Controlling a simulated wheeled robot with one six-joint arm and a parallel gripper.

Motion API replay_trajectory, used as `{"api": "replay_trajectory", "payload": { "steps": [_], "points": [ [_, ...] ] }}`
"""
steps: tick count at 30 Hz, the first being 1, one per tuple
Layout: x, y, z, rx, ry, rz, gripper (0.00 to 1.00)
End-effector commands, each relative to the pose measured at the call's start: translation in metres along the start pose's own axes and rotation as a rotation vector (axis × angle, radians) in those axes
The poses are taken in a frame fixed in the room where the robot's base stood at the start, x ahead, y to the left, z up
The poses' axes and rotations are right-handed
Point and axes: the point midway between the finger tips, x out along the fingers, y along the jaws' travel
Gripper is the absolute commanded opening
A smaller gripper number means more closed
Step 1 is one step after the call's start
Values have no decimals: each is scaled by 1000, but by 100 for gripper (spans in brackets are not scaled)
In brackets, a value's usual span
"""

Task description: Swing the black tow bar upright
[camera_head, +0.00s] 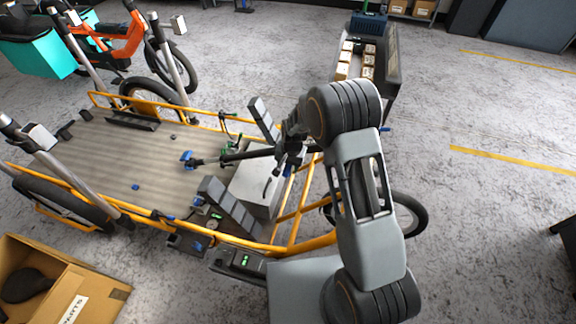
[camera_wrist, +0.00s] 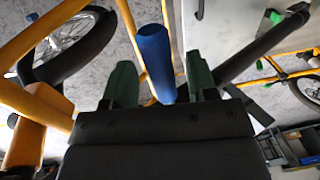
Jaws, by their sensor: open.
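A black bar (camera_head: 238,156), which looks like the tow bar, lies low over the ridged cargo deck, with a blue piece at its left end. Its right end runs behind my gripper. My gripper (camera_head: 287,150) is over the bike's front end, partly hidden by my wrist. In the wrist view my gripper (camera_wrist: 160,85) is open, its green fingers apart. A blue cylinder (camera_wrist: 155,58) stands between them; I cannot tell whether it touches either finger. A black bar (camera_wrist: 262,48) slants away to the upper right, and I cannot tell how it joins the blue cylinder.
The yellow cargo frame (camera_head: 300,215) surrounds the deck (camera_head: 115,150). A grey box (camera_head: 262,185) and dark upright blocks (camera_head: 228,205) stand close to my gripper. An open carton (camera_head: 95,280) is at lower left. A dark cart (camera_head: 385,70) stands behind.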

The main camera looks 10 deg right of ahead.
Motion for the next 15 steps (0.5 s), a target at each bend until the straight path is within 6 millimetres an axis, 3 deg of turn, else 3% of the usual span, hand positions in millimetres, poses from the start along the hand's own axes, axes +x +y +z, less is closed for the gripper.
{"api": "replay_trajectory", "payload": {
  "steps": [10,15],
  "points": [
    [2,0,0,0,1,-1,51],
    [2,0,0,0,1,-1,35]
  ]
}}
